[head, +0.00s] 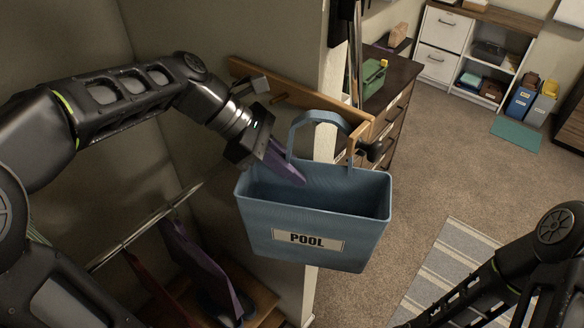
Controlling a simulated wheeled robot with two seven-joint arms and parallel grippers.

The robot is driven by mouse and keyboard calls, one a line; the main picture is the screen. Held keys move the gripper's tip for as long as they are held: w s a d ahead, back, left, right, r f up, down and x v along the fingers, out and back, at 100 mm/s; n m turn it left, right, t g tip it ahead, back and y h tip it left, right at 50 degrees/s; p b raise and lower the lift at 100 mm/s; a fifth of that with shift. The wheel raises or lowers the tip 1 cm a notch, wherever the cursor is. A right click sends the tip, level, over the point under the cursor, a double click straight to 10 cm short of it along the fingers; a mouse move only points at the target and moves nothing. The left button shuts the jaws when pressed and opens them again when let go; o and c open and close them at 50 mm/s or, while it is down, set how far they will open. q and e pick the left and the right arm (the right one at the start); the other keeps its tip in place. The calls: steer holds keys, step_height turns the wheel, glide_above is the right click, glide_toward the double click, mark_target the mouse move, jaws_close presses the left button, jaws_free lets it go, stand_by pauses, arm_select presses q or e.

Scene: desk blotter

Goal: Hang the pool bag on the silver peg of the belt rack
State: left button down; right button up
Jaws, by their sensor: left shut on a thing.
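The blue pool bag (310,232) hangs upright in the middle of the head view, its "POOL" label facing me and its handle loop standing up. My left gripper (301,181) has its purple fingers at the bag's opening, beside the left foot of the handle, and is shut on the bag. The belt rack (312,98) is a wooden board on the wall behind. It has a grey metallic peg (260,85) near its left end and a wooden peg (280,98) beside it. The handle overlaps the rack's right part; whether it touches any peg I cannot tell.
A dark knob (375,150) sticks out near the rack's right end. A clothes rail (140,230) with hanging garments is lower left. A dresser (390,90) stands behind the wall edge. My right arm is lower right, its gripper out of view. Open carpet lies right.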

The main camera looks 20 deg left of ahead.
stand_by(0.3)
arm_select(q)
steer(key=c, duration=1.5)
jaws_free()
steer(key=shift+o, duration=0.2)
